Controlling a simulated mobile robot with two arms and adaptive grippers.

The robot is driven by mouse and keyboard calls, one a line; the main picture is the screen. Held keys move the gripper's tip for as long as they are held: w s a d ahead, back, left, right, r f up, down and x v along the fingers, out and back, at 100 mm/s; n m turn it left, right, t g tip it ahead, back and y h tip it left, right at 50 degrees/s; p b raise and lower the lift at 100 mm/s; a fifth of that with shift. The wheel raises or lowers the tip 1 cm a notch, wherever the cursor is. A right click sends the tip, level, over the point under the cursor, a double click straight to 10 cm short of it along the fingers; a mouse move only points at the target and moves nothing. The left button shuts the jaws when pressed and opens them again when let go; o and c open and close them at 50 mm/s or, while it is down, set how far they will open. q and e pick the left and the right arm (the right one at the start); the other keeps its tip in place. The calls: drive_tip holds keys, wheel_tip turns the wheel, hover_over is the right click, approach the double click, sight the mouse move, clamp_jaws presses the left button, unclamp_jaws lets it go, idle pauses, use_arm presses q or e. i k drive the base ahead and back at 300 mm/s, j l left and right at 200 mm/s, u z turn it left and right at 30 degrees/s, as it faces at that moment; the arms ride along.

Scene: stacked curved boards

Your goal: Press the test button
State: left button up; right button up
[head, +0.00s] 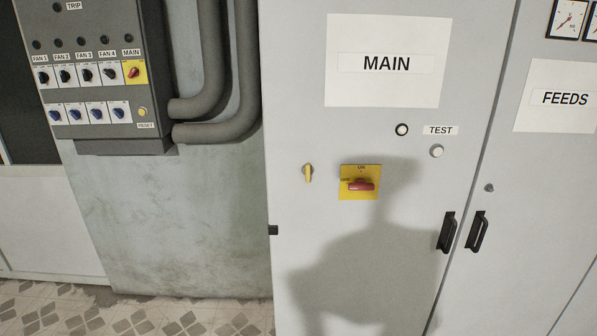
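The test button (437,151) is a small round pale button on the grey MAIN cabinet door (300,80), just below the TEST label (440,130). A dark-rimmed round indicator with a pale centre (402,129) sits up and to its left. Nothing covers the button. Neither of my grippers shows in the head view; only a dark shadow falls across the lower door.
A red rotary switch on a yellow plate (360,184) and a small yellow handle (308,173) are left of the button. Black door handles (447,232) (477,231) stick out below. A fan control box (95,75) and pipes (215,115) are at left.

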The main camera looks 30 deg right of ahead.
sight(438, 151)
drive_tip(key=z, duration=1.45)
